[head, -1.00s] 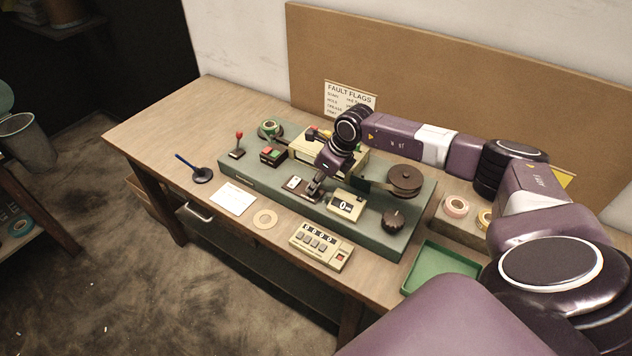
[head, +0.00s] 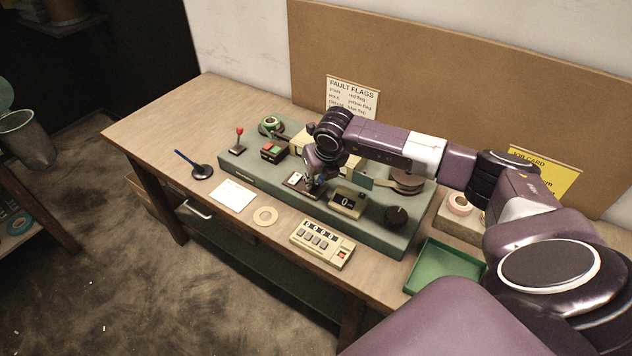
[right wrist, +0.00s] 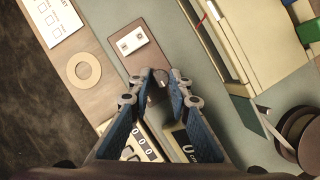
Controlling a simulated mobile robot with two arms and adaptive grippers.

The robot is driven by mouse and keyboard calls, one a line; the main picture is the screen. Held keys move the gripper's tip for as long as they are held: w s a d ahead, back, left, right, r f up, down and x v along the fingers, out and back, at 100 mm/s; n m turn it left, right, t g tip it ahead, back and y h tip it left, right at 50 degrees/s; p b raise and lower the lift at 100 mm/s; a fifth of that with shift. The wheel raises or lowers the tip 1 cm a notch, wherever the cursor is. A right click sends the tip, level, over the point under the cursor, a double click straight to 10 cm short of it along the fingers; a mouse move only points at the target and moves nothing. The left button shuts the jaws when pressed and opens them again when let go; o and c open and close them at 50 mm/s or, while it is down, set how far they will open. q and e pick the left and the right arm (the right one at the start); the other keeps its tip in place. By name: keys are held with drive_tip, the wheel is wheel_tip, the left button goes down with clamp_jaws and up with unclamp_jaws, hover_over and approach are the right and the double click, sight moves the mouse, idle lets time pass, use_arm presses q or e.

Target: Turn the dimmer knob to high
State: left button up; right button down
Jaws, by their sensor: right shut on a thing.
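My right gripper (head: 314,187) points down at a small brown plate on the green bench unit. In the right wrist view, my right gripper (right wrist: 161,78) is shut on a small dark knob (right wrist: 159,80) at the end of the brown plate (right wrist: 117,47). The fingers hide most of this knob, and its pointer or setting cannot be read. A white switch block (right wrist: 132,40) sits on the same plate. My left gripper is not in view.
A counter (head: 347,202) is close right of the gripper, with a brown reel (head: 407,184) behind. A button box (head: 321,243), tape ring (head: 265,217) and white card (head: 232,195) lie in front. A green tray (head: 446,272) is at right.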

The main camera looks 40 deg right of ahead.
drive_tip(key=shift+w+r, duration=0.1)
idle(0.3)
drive_tip(key=c, duration=1.8)
unclamp_jaws()
drive_tip(key=v, duration=1.2)
